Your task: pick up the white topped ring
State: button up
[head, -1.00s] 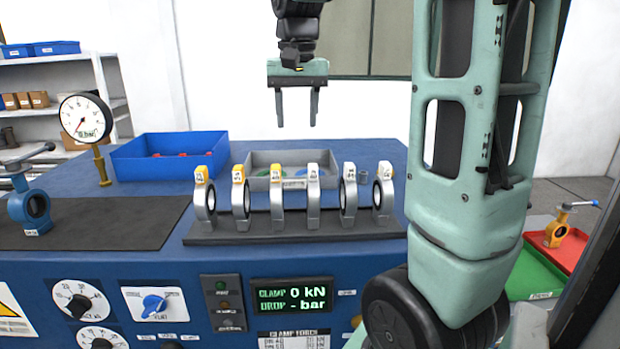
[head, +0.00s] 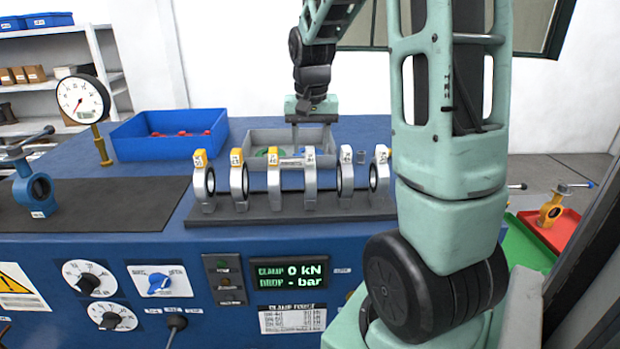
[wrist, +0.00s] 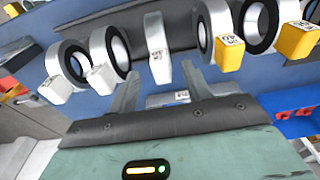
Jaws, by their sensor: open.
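Several upright rings stand in a row on a dark rack (head: 290,213) on the blue bench. The three at left have yellow tops. The three at right have white tops: a first white topped ring (head: 310,183), a second (head: 346,185) and a third (head: 379,183). My gripper (head: 297,143) is open and empty, pointing down above the grey tray behind the row. In the wrist view, a white topped ring (wrist: 157,50) is ahead, lined up with the gap between the fingers (wrist: 160,75); I see no contact.
A grey tray (head: 258,137) with green and blue items sits behind the rings. A blue bin (head: 125,147) is at back left. A gauge (head: 82,98) and a blue valve (head: 36,190) stand at left. The dark mat (head: 110,213) is mostly clear.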

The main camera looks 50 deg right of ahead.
aim_at(310, 178)
jog(key=shift+w+d+f+p, duration=0.15)
jog(key=shift+f+p, duration=0.3)
jog(key=shift+f, duration=0.7)
jog(key=shift+w+f+p, duration=0.1)
jog(key=shift+f+p, duration=0.3)
jog(key=shift+f, duration=0.7)
grip_shut()
jog(key=shift+r, duration=0.15)
